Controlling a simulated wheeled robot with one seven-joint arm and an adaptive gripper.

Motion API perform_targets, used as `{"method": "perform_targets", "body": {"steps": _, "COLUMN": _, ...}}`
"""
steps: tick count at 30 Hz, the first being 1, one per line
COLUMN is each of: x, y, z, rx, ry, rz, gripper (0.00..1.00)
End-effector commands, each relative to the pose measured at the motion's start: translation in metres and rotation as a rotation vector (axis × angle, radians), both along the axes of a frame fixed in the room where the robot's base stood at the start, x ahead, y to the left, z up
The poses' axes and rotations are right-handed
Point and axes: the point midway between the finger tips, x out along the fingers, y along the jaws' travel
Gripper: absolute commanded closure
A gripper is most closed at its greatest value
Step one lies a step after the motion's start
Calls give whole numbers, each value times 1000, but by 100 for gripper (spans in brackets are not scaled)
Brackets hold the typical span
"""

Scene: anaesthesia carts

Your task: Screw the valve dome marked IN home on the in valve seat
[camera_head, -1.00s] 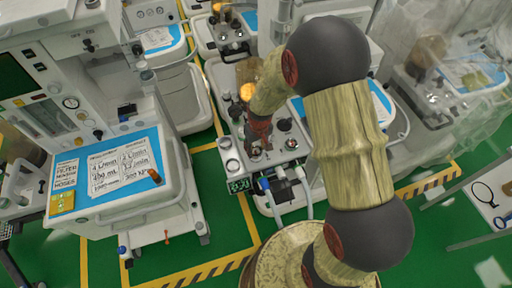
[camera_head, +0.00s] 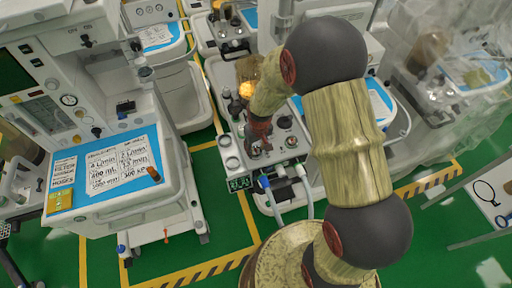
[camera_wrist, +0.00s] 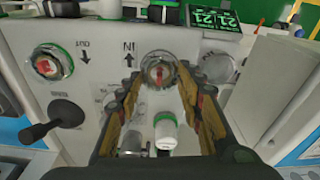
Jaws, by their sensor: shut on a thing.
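My gripper (camera_wrist: 163,82) is shut on a clear round valve dome (camera_wrist: 158,68) with a red part inside. The dome is at the port beside the printed word IN and its arrow, on the pale valve block (camera_wrist: 100,82). The seat under the dome is hidden, so I cannot tell how far down it sits. The dome marked OUT side has a similar clear dome (camera_wrist: 52,63) with a green ring, left in the wrist view. In the head view my gripper (camera_head: 258,146) points down at the block, and my arm covers part of it.
A black lever (camera_wrist: 55,120) stands left of my fingers. A white cylinder with a green band (camera_wrist: 165,130) shows between them. A pale round part (camera_wrist: 218,68) is to the right. A green digital display (camera_head: 239,184) is at the block's front edge. A large cart (camera_head: 120,180) stands left.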

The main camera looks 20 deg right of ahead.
Motion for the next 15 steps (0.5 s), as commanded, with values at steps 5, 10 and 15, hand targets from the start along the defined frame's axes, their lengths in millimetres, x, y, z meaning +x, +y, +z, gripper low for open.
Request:
{"method": "perform_targets", "body": {"steps": 5, "x": 0, "y": 0, "z": -3, "rx": 0, "ry": 0, "rz": 0, "gripper": 60}}
{"method": "perform_targets", "body": {"steps": 10, "x": 0, "y": 0, "z": -2, "rx": 0, "ry": 0, "rz": 0, "gripper": 50}}
{"method": "perform_targets", "body": {"steps": 15, "x": 0, "y": 0, "z": -2, "rx": 0, "ry": 0, "rz": 0, "gripper": 42}}
